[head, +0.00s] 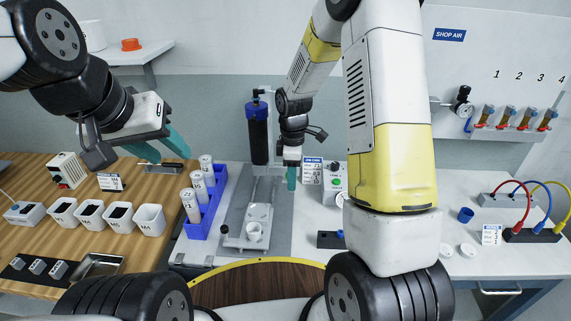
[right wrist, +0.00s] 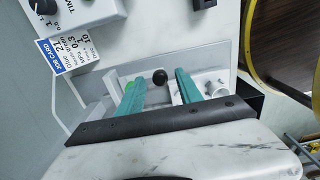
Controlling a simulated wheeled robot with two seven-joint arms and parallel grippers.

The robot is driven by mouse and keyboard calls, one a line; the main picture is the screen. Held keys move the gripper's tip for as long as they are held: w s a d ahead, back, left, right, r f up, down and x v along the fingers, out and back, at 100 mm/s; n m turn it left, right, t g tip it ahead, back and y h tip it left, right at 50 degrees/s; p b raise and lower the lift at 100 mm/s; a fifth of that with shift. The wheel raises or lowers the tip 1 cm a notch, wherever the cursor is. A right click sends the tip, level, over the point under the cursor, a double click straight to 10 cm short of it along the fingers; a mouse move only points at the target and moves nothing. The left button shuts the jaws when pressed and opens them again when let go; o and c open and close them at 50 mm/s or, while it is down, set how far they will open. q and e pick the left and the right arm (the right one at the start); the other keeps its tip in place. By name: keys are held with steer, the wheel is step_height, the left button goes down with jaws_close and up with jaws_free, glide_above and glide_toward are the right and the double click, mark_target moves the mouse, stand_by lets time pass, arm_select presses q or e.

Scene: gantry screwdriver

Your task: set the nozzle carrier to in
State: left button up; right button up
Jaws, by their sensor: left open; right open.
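In the head view, a pale carrier (head: 259,212) with round seats and a small white cup (head: 254,231) lies on a grey base plate (head: 280,240) in the middle of the bench; I take it for the nozzle carrier. My right gripper (head: 291,180) hangs over the back right of that plate, fingers down. My left gripper (head: 168,148) is open and empty above the wooden bench at left.
A blue rack (head: 205,215) of white bottles stands left of the plate. A black cylinder (head: 258,135) stands behind it. A job card (head: 312,170) and a timer box (head: 335,180) are right of my right gripper. White bins (head: 150,219) stand at left.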

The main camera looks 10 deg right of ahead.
steer(key=shift+f, duration=0.25)
jaws_close()
steer(key=shift+a, duration=0.1)
stand_by(1.2)
